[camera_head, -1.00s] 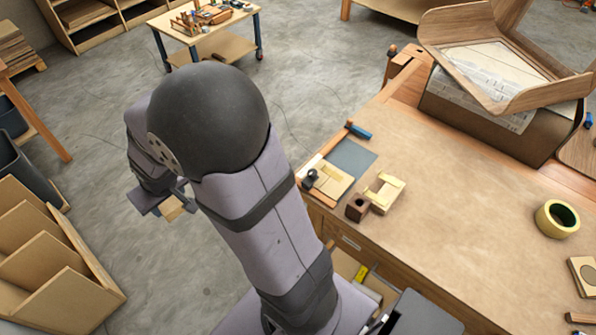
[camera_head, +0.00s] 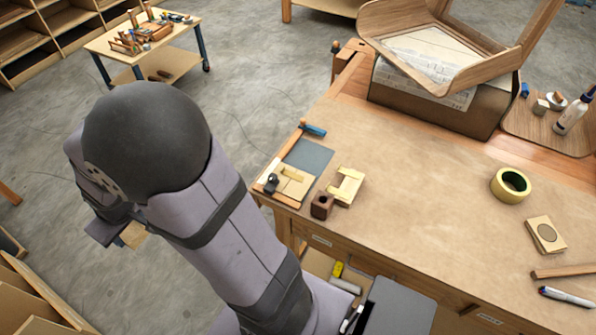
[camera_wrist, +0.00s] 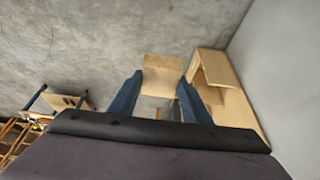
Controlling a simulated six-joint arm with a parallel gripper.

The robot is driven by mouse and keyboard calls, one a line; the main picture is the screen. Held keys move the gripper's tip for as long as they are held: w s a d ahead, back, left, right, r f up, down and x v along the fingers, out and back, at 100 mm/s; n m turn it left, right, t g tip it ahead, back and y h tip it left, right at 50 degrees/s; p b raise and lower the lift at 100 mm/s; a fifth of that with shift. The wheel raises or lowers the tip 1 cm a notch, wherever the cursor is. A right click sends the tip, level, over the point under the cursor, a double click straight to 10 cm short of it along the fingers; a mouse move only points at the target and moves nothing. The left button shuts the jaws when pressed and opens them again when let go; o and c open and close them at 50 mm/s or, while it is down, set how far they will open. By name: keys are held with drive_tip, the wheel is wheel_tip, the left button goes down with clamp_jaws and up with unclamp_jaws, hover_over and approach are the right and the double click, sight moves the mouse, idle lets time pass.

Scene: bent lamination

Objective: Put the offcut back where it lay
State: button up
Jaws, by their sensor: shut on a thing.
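My gripper (camera_head: 118,232) is at the left in the head view, held out over the grey floor and away from the workbench. It is shut on a pale wooden offcut (camera_head: 132,236), mostly hidden by my arm in that view. In the wrist view the offcut (camera_wrist: 162,76) sits as a light block between the tips of the two blue fingers (camera_wrist: 160,92). The workbench (camera_head: 420,190) is at the right, with its brown top mostly bare. I cannot tell which spot on it is the offcut's former place.
On the bench's near left lie a grey mat (camera_head: 308,158), pale wood pieces (camera_head: 346,187) and a dark brown block (camera_head: 321,205). A yellow tape roll (camera_head: 511,185) and a bent-wood form (camera_head: 440,50) lie farther right. An open drawer (camera_head: 335,275) juts out below. A wheeled cart (camera_head: 150,45) stands behind.

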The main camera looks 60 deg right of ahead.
drive_tip(key=w+d+m+h+b, duration=0.15)
drive_tip(key=d+m, duration=0.35)
drive_tip(key=d, duration=1.3)
drive_tip(key=s+d+m+g+h, duration=0.1)
drive_tip(key=s+d+m, duration=0.25)
drive_tip(key=d, duration=0.75)
drive_tip(key=s+d+m+g+h, duration=0.1)
drive_tip(key=s+d+m, duration=0.3)
drive_tip(key=d, duration=0.7)
drive_tip(key=s+d+m+g+h+b, duration=0.1)
drive_tip(key=s+d+m, duration=0.2)
drive_tip(key=s+d, duration=0.8)
drive_tip(key=s+d+m+g+b, duration=0.1)
drive_tip(key=s+d+m+g, duration=0.15)
drive_tip(key=s+d, duration=0.8)
drive_tip(key=shift+t, duration=0.45)
drive_tip(key=shift+s+a+f+p, duration=0.6)
drive_tip(key=shift+a+f+p, duration=0.1)
drive_tip(key=shift+f, duration=0.85)
drive_tip(key=shift+s+a+f+p, duration=0.6)
drive_tip(key=shift+f+p, duration=0.05)
drive_tip(key=shift+f, duration=0.85)
drive_tip(key=shift+s+a+f+p, duration=0.6)
drive_tip(key=shift+a+f+p, duration=0.1)
drive_tip(key=shift+f, duration=0.85)
